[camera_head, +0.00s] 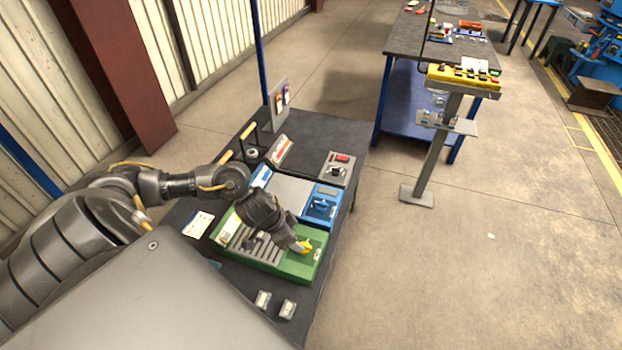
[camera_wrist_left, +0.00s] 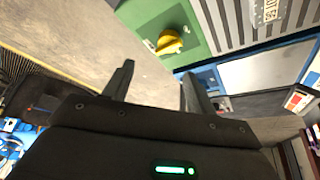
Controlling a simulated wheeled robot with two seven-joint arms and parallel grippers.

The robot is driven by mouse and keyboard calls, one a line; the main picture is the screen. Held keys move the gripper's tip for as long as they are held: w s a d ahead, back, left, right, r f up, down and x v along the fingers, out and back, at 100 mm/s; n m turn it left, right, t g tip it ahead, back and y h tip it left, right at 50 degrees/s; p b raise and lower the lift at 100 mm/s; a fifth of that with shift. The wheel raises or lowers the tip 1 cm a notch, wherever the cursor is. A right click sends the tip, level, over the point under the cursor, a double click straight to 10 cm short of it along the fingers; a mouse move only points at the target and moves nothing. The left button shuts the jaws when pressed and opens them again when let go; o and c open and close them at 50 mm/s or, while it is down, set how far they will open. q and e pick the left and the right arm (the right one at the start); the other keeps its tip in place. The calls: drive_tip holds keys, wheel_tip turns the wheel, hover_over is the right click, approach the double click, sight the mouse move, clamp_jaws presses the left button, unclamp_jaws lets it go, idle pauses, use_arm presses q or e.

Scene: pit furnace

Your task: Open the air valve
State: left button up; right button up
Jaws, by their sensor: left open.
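A yellow handle (camera_head: 304,246) sits on the right end of a green panel unit (camera_head: 290,267) with grey slats, on the dark table. In the left wrist view the yellow handle (camera_wrist_left: 170,43) shows beyond the fingertips, apart from them. A blue unit (camera_head: 322,203) with a blue handle stands just behind the green one. No readable label tells which handle is the air valve. My left gripper (camera_head: 292,238) reaches over the green panel and hides part of it. In the wrist view its two fingers (camera_wrist_left: 157,85) are spread with nothing between them. My right gripper is not in view.
A grey box with a red button (camera_head: 337,167) stands at the table's back right. A yellow control box (camera_head: 462,79) on a post and a workbench (camera_head: 400,45) stand farther off.

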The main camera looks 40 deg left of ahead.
use_arm(q)
drive_tip(key=x, duration=0.2)
drive_tip(key=a+b+x, duration=0.1)
drive_tip(key=x, duration=0.5)
drive_tip(key=shift+s+a+f, duration=0.1)
drive_tip(key=shift+a+f, duration=0.2)
drive_tip(key=shift+f, duration=0.2)
drive_tip(key=shift+w+f, duration=0.2)
drive_tip(key=shift+f, duration=0.25)
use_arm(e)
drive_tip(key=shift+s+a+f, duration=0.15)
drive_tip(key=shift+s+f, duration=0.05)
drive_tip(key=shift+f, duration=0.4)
use_arm(q)
drive_tip(key=shift+d, duration=0.1)
drive_tip(key=c, duration=0.9)
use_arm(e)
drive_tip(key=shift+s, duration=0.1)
